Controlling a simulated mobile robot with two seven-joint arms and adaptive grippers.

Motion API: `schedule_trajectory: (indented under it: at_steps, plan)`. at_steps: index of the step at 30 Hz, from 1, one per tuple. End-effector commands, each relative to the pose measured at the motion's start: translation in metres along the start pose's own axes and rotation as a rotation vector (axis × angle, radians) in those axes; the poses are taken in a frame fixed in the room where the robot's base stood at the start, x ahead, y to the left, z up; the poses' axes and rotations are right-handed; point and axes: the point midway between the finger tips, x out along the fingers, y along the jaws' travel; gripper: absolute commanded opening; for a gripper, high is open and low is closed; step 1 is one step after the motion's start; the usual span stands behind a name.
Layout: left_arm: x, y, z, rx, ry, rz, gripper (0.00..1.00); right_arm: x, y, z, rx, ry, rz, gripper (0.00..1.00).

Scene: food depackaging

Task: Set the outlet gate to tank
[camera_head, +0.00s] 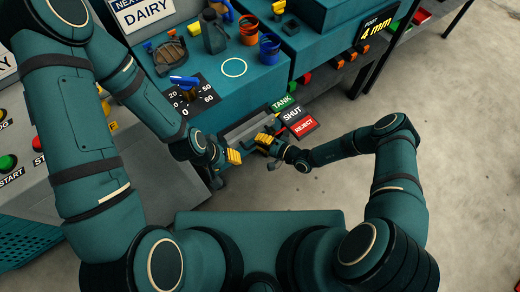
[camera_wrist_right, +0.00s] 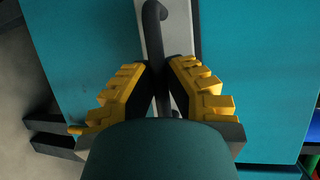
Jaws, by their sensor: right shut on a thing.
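The outlet gate's label plates stand in a slanting row on the teal machine's front: green TANK (camera_head: 283,103), black SHUT (camera_head: 292,114) and red REJECT (camera_head: 304,127). My right gripper (camera_head: 265,142) is just left of and below these labels. In the right wrist view my right gripper (camera_wrist_right: 162,75) is shut on a dark bar handle (camera_wrist_right: 152,22), which stands before a pale strip (camera_wrist_right: 178,30). Which label the handle lines up with cannot be told. My left gripper (camera_head: 234,156) hangs close to the left of the right one; its opening is unclear.
A dial marked with numbers (camera_head: 190,97) with a blue lever sits on the teal machine top (camera_head: 215,90). Cups and coloured parts stand behind it. A grey panel with START and other buttons (camera_head: 8,162) is at left. Bare floor (camera_head: 440,130) lies to the right.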

Motion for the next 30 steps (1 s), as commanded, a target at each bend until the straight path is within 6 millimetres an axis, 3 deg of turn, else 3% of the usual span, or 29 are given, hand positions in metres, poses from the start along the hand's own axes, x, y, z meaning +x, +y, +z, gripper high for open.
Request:
schedule_trajectory:
  at_steps: [3, 6, 17, 18, 20, 21, 30]
  plan:
    - [0.007, -0.003, 0.003, 0.001, -0.006, 0.000, 0.46, 0.021, -0.003, -0.016, -0.004, 0.000, 0.000, 0.00]
    - [0.008, -0.003, 0.004, 0.002, -0.007, 0.001, 0.46, 0.034, -0.007, -0.020, -0.001, -0.002, -0.001, 0.00]
    - [0.008, -0.003, 0.004, 0.003, -0.008, 0.001, 0.46, 0.039, -0.009, -0.022, 0.002, 0.000, 0.000, 0.00]
    - [0.008, -0.003, 0.004, 0.002, -0.008, 0.001, 0.46, 0.039, -0.009, -0.022, 0.002, 0.000, 0.000, 0.17]
    - [0.008, -0.003, 0.004, 0.002, -0.008, 0.001, 0.46, 0.038, -0.009, -0.022, 0.002, 0.000, 0.000, 0.38]
    - [0.008, -0.003, 0.004, 0.002, -0.008, 0.001, 0.46, 0.038, -0.009, -0.022, 0.002, 0.000, 0.000, 0.43]
    - [0.008, -0.003, 0.003, 0.002, -0.007, 0.001, 0.46, 0.037, -0.009, -0.022, 0.002, 0.000, 0.000, 0.43]
